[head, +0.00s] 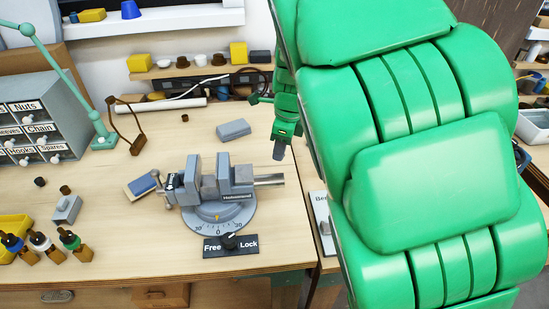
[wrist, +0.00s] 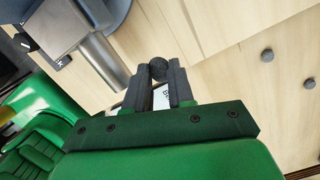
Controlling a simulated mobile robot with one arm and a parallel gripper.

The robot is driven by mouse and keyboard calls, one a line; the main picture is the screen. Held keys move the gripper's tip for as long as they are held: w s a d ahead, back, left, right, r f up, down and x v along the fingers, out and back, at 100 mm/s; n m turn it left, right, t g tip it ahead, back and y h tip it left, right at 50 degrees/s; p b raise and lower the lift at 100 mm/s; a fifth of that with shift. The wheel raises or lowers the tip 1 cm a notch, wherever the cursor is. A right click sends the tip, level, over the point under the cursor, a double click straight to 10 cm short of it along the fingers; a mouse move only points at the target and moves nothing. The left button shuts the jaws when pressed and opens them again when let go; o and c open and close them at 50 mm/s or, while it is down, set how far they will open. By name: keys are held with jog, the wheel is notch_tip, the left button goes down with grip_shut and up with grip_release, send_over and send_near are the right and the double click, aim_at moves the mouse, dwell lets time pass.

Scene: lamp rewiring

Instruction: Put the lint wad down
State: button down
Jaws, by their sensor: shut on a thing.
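The lint wad (wrist: 158,68) is a small dark grey ball at the fingertips in the wrist view. My gripper (wrist: 160,80) is shut on it, with one dark finger on each side. In the head view my gripper (head: 278,150) points down over the right part of the bench, to the right of and behind the vise. The wad appears held above the wooden bench top (head: 110,235); the exact height is unclear.
A grey vise (head: 215,185) stands mid-bench, its bar reaching right, with a Free/Lock plate (head: 231,244) in front. A grey block (head: 233,129) lies behind it. A partly hidden "Be…" label plate (head: 322,222) lies near a bench seam. My green arm hides the right side.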

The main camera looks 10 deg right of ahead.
send_over(273, 166)
jog(key=s, duration=0.2)
jog(key=f, duration=0.4)
jog(key=shift+w+d+f, duration=0.2)
jog(key=shift+d+f, duration=0.1)
jog(key=shift+f, duration=0.1)
jog(key=shift+w+f, duration=0.65)
jog(key=shift+f, duration=1.65)
jog(key=c, duration=1)
grip_release()
jog(key=shift+f, duration=0.15)
jog(key=shift+o, duration=0.2)
notch_tip(273, 166, up, 12)
jog(key=d, duration=0.1)
jog(key=shift+s+d, duration=0.3)
jog(key=shift+s, duration=0.1)
